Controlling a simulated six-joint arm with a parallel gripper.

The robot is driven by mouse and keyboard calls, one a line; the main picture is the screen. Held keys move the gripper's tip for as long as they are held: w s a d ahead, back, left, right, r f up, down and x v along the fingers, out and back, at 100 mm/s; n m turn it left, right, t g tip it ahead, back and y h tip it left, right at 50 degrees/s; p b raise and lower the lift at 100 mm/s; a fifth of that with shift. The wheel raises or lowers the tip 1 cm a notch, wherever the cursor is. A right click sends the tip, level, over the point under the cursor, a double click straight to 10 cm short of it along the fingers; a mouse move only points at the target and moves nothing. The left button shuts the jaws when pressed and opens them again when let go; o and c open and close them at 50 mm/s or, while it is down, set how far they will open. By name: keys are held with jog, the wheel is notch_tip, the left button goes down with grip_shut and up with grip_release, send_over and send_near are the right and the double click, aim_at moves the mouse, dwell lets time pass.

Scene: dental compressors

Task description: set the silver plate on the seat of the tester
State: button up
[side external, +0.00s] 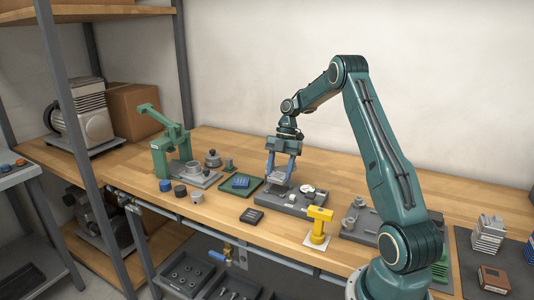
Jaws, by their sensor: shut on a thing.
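My gripper (279,177) is above the middle of the workbench, pointing down. It is shut on a small silver-grey piece that looks like the silver plate (279,184). The fingers partly hide the piece. Just below is a dark grey fixture base (291,207) with small pale parts on it. I cannot tell whether the plate touches this base or hangs slightly above it. No label shows which fixture is the tester, and its seat cannot be made out clearly.
A yellow post (318,226) stands close in front on the right. Another grey fixture (359,222) lies to the right. Bare wood (225,220) shows at the front left.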

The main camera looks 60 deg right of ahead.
jog(key=shift+f, duration=0.9)
jog(key=shift+f, duration=1.05)
dwell(2.6)
jog(key=o, duration=1.5)
jog(key=shift+r, duration=3.5)
jog(key=shift+r, duration=0.1)
